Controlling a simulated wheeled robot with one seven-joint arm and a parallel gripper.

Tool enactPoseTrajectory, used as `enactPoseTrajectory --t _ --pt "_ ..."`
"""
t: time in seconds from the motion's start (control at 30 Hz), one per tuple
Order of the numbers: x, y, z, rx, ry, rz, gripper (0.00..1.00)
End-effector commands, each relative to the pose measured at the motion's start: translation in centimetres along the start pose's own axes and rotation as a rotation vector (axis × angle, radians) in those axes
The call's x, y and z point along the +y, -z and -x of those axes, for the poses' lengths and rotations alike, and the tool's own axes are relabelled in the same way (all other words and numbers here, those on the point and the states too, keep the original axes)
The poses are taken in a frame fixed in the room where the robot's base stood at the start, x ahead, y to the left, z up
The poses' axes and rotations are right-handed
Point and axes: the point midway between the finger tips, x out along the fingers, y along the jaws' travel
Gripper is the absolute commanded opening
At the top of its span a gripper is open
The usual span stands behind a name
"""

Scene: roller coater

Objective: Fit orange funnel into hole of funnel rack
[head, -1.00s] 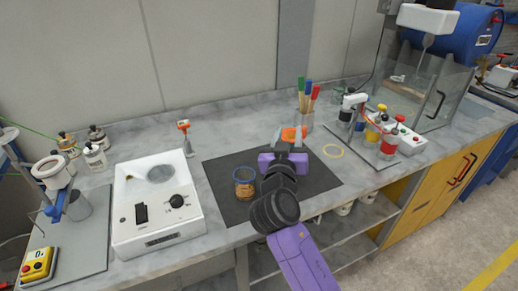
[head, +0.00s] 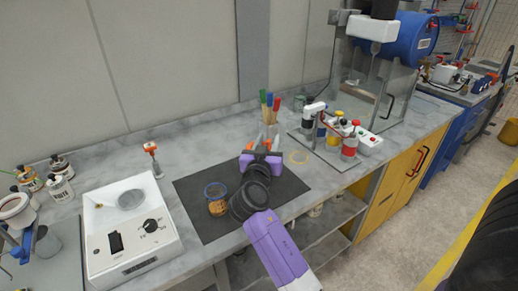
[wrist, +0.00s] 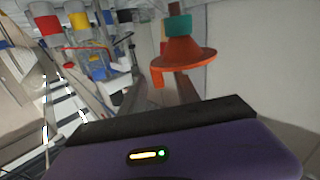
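The orange funnel (wrist: 183,56) shows in the wrist view as a flared orange cone with a tab, with a teal piece against its narrow end. In the head view only a little orange (head: 264,140) shows at my fingertips. My gripper (head: 264,143) is over the back of the dark mat, its grey fingers apart on either side of that orange. The contact is too small and dark to tell whether they grip it. I cannot pick out the funnel rack or its hole for sure.
A dark mat (head: 207,222) bears a blue-rimmed jar (head: 216,198) beside my wrist. Markers (head: 270,100) stand behind my gripper. A white machine (head: 128,233) stands at left.

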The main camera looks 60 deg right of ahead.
Motion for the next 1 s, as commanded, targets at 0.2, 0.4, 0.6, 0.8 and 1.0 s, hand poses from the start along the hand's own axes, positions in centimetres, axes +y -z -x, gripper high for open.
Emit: enactPoseTrajectory --t 0.2,0.4,0.6,0.8,1.0 --pt "0.0 -0.1 -0.1 0.000 0.000 0.000 0.38" --pt "0.0 -0.1 -0.1 0.000 0.000 0.000 0.01" --pt "0.0 -0.1 -0.1 0.000 0.000 0.000 0.00" --pt "0.0 0.1 -0.1 0.000 0.000 -0.001 0.00" --pt "0.1 1.3 -0.1 0.001 -0.001 -0.003 0.00"
